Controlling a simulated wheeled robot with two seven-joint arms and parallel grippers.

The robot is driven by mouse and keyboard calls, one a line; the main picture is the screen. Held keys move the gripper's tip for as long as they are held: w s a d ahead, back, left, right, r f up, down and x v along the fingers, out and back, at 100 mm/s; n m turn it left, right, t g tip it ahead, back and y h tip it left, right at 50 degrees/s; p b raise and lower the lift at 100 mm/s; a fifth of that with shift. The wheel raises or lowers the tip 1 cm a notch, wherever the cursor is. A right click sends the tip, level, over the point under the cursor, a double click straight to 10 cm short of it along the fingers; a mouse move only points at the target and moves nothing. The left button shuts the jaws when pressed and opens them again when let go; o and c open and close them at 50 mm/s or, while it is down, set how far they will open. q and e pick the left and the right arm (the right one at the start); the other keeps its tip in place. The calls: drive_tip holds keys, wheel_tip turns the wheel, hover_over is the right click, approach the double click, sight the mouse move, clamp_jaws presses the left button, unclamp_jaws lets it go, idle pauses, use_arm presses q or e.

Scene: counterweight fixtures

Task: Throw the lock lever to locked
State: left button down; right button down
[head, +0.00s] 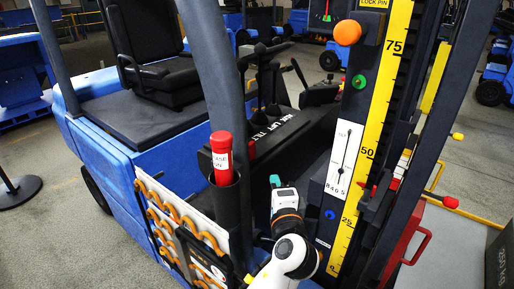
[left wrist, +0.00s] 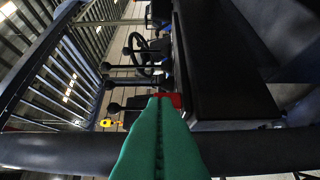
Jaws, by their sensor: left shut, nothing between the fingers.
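My left gripper (head: 275,181) has green fingers and is in the head view at lower centre, in front of the forklift's dark cowl. It is shut and empty. In the left wrist view its closed green fingers (left wrist: 160,105) point at a small red part (left wrist: 172,99) on the edge of a black panel; whether they touch it I cannot tell. A red part (head: 252,149) also shows beside the dark post in the head view. No part is clearly readable as the lock lever. Black-knobbed levers (left wrist: 112,107) stand near a steering wheel. My right gripper is out of view.
A yellow scale (head: 371,130) runs up the mast at right, with an orange knob (head: 347,32) under a "LOCK PIN" label. A red cylinder (head: 221,155) stands in a black tube left of my gripper.

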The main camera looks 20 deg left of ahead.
use_arm(q)
drive_tip(key=shift+w, duration=0.1)
drive_tip(key=p, duration=0.4)
approach(255, 147)
drive_tip(key=w+d, duration=0.1)
drive_tip(key=w, duration=0.3)
drive_tip(key=a+p, duration=0.1)
drive_tip(key=w+a+p, duration=0.1)
drive_tip(key=a, duration=0.1)
drive_tip(key=shift+w+a+r, duration=0.15)
drive_tip(key=shift+r, duration=0.05)
drive_tip(key=shift+a+f, duration=0.1)
drive_tip(key=shift+w, duration=0.1)
